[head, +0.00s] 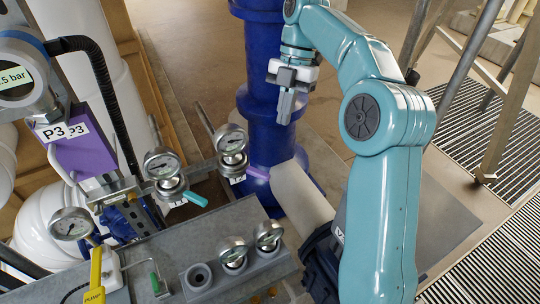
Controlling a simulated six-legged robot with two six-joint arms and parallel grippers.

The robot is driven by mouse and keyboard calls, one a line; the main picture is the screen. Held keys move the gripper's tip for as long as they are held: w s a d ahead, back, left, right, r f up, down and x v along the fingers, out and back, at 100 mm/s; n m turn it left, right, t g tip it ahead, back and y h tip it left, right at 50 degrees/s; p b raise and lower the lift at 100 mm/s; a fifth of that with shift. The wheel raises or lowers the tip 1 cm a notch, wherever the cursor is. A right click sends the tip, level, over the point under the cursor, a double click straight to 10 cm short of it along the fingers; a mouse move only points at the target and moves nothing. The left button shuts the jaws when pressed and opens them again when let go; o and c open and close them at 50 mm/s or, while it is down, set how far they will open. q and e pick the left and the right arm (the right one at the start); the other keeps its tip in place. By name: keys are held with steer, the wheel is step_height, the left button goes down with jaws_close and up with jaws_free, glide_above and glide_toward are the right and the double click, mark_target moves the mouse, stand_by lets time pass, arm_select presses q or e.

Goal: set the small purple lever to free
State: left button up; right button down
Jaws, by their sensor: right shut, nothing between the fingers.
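The small purple lever (258,173) sticks out to the right from the foot of the rear gauge valve (232,150), with its tip close to the blue column. A white label is below its base; I cannot read it. My right gripper (285,112) hangs pointing down in front of the blue column, above and to the right of the lever and apart from it. It is shut and empty. My left gripper is not in view.
A gauge valve with a teal lever (194,198) stands left of the purple one. A purple P3 box (84,148) is further left. The blue column (264,80) stands behind. A grey bench (130,270) holds gauges, a yellow handle (96,274) and a green lever (155,283).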

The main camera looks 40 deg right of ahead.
mark_target(258, 173)
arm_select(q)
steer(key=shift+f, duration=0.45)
arm_select(e)
steer(key=s+a+f, duration=0.2)
steer(key=a+f, duration=0.4)
steer(key=f, duration=0.1)
steer(key=shift+a+f, duration=0.3)
steer(key=shift+a, duration=0.2)
arm_select(q)
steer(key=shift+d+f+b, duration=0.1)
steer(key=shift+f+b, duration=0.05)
steer(key=shift+b, duration=0.15)
